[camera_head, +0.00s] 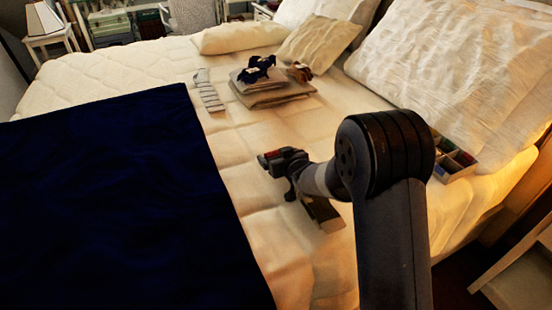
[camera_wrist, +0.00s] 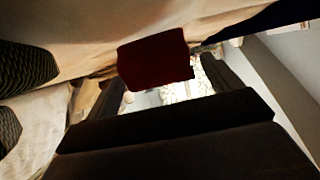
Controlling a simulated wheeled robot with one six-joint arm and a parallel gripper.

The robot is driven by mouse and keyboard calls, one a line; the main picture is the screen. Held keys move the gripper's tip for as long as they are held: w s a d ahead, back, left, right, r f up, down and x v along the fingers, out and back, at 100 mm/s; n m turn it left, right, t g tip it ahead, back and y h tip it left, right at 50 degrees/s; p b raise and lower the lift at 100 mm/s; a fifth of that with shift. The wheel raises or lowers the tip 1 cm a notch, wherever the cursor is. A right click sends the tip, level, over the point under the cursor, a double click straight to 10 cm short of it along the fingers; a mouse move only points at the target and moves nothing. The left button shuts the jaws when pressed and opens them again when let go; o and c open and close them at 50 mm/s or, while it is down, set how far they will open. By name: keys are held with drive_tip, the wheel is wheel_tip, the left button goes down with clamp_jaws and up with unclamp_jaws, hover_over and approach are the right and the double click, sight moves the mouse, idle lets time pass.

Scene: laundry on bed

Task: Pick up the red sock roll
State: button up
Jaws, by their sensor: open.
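The dark red sock roll (camera_wrist: 155,58) shows in the wrist view as a blocky shape near the middle, ahead of my gripper (camera_wrist: 170,88). The two dark fingers reach up on either side of the roll's lower part, and I cannot tell whether they touch it. In the head view my gripper (camera_head: 281,160) is low over the cream bed, with a small reddish patch of the roll (camera_head: 266,156) at its tip; most of the roll is hidden there. My gripper is open.
A navy blanket (camera_head: 105,190) covers the bed's left. Folded beige cloth (camera_head: 275,96) with dark and brown items on top lies beyond my gripper. A striped flat item (camera_head: 209,97) lies nearby. A divided box (camera_head: 455,160) of coloured items stands right, beside large pillows (camera_head: 450,75).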

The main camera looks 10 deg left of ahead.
drive_tip(key=shift+c, duration=0.2)
drive_tip(key=c, duration=1)
